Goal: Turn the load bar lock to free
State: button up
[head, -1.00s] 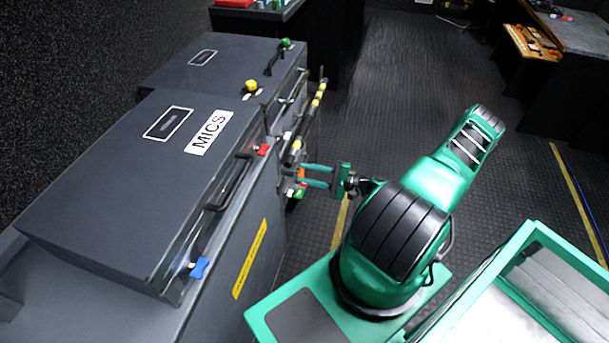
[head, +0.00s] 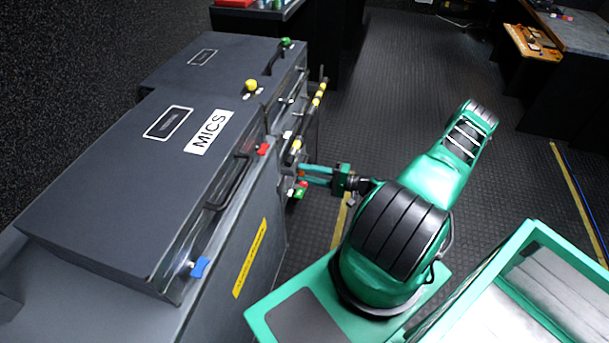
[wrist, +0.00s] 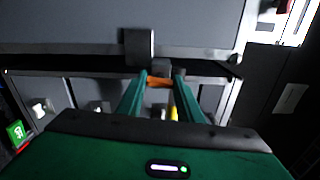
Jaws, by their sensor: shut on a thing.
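My gripper (head: 304,173) reaches left to the front of the dark case rack. In the wrist view its two green fingers (wrist: 160,80) are shut on a small orange piece (wrist: 159,83), which looks like the load bar lock's handle. In the head view the fingers mostly hide this piece. A black-and-yellow bar (head: 318,96) runs along the rack front, just beyond the gripper. In the wrist view a grey block (wrist: 139,47) sits just above the fingertips. I cannot read any lock marking.
The MICS case (head: 150,185) has a black handle, a red latch (head: 263,149) and a blue latch (head: 199,267). Red and green pieces (head: 300,190) sit just below the fingers. A yellow knob (head: 251,86) is on the case behind.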

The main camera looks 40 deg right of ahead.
jog(key=shift+s+f, duration=0.15)
jog(key=shift+f, duration=0.05)
jog(key=o, duration=1.1)
jog(key=shift+r, duration=0.1)
jog(key=shift+d, duration=0.1)
jog(key=v, duration=1)
jog(key=shift+s+d, duration=0.2)
